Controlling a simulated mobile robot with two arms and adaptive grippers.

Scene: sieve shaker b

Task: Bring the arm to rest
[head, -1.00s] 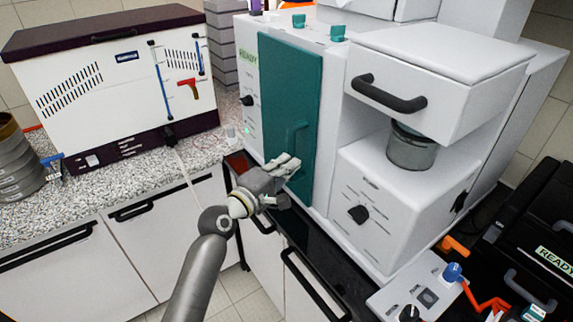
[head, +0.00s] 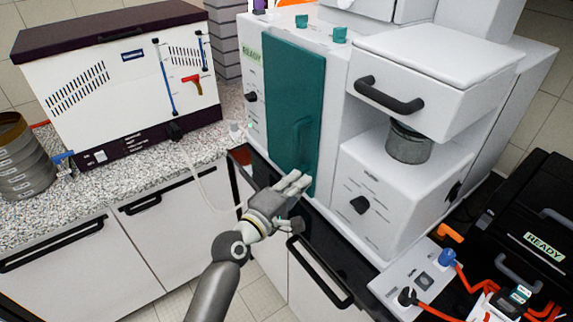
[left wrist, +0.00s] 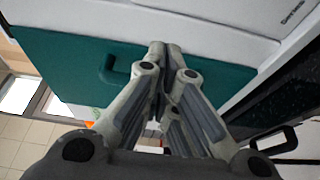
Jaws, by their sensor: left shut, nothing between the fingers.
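My left arm (head: 215,285) comes in from the bottom of the head view. Its left gripper (head: 300,184) is shut and empty, in front of the lower part of the teal door (head: 291,90) of the white machine. In the left wrist view the closed fingers (left wrist: 163,55) point toward the teal door (left wrist: 70,65), with nothing between them. I cannot tell whether the fingertips touch the door. My right gripper is not in view.
A white cabinet (head: 125,85) with a dark lid stands on the speckled counter at the left, beside stacked sieves (head: 22,165). A drawer handle (head: 390,95) juts out at the right. A control box (head: 420,280) with orange cables and a black case (head: 530,210) lie lower right.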

